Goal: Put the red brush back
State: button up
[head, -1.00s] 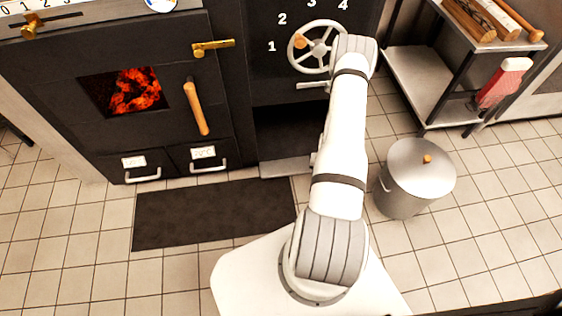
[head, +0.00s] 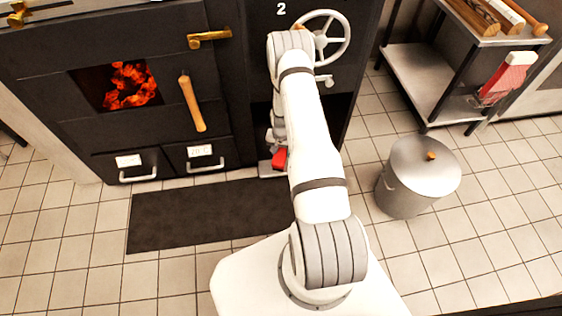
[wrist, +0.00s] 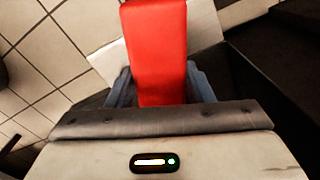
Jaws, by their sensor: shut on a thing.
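A red block-like part, seemingly the red brush (wrist: 156,50), sits between the two blue-grey fingers of my gripper (wrist: 160,85) in the wrist view. My gripper is shut on it. In the head view the gripper (head: 276,143) is low in front of the dark opening under the wheel, and a small part of the red brush (head: 280,158) shows beside my arm. Bristles cannot be made out. The rest of the brush is hidden by my arm and wrist.
A black stove (head: 150,130) with a glowing window stands left, a dark mat (head: 200,215) before it. A light plate (head: 266,170) lies at the opening's foot. A lidded metal bin (head: 420,170) and a shelf rack (head: 425,75) with a red-and-white item (head: 508,77) are right.

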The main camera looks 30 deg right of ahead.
notch_tip(320, 180, down, 7)
jog(key=b, duration=0.2)
jog(key=shift+r+b, duration=0.2)
jog(key=shift+b, duration=0.1)
jog(key=shift+f, duration=0.15)
jog(key=o, duration=0.9)
